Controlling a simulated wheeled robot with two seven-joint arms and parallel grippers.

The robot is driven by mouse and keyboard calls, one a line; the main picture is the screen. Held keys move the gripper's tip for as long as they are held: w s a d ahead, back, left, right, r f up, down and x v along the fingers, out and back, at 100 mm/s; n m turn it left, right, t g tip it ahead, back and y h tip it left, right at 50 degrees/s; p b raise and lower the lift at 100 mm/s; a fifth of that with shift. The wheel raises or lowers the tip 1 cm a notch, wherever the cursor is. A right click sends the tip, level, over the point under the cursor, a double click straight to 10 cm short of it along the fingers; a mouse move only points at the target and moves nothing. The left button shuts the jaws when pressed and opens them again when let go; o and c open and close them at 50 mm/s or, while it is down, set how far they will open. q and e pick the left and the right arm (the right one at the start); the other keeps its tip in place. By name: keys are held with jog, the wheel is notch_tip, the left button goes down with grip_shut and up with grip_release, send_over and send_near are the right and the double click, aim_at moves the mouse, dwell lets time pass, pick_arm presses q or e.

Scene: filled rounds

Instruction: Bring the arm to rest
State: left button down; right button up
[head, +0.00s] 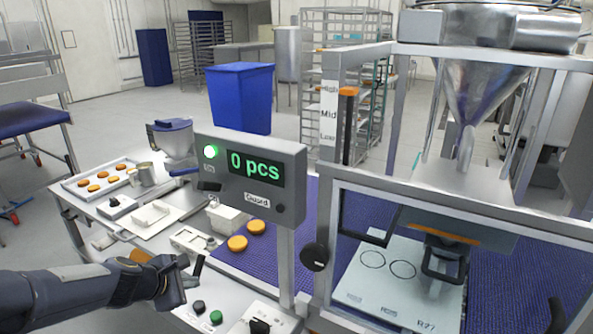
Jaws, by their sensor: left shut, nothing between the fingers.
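My left arm (70,298) comes in from the left, low over the front of the work table. My left gripper (192,274) is shut and empty. It is above the table's front part, left of the display post and near the black and green buttons (215,317). I cannot tell whether it touches anything there. My right gripper is not in view.
A display box (250,185) reads "0 pcs" with a green lamp lit. Orange rounds (237,243) lie on the blue belt (262,262). A guarded machine with a steel hopper (485,85) fills the right. A tray of rounds (72,187) stands far left.

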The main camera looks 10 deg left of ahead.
pick_arm(q)
jog(key=s+d+r+m+h, duration=0.1)
jog(key=s+d+r+m, duration=0.4)
jog(key=s+m, duration=0.1)
jog(key=s+d+m+g, duration=0.1)
jog(key=s+d+m, duration=0.2)
jog(key=s+m, duration=0.4)
jog(key=s+d+m+g, duration=0.2)
jog(key=s+m, duration=0.6)
jog(key=s, duration=0.6)
jog(key=shift+s+d, duration=0.2)
jog(key=shift+d, duration=0.4)
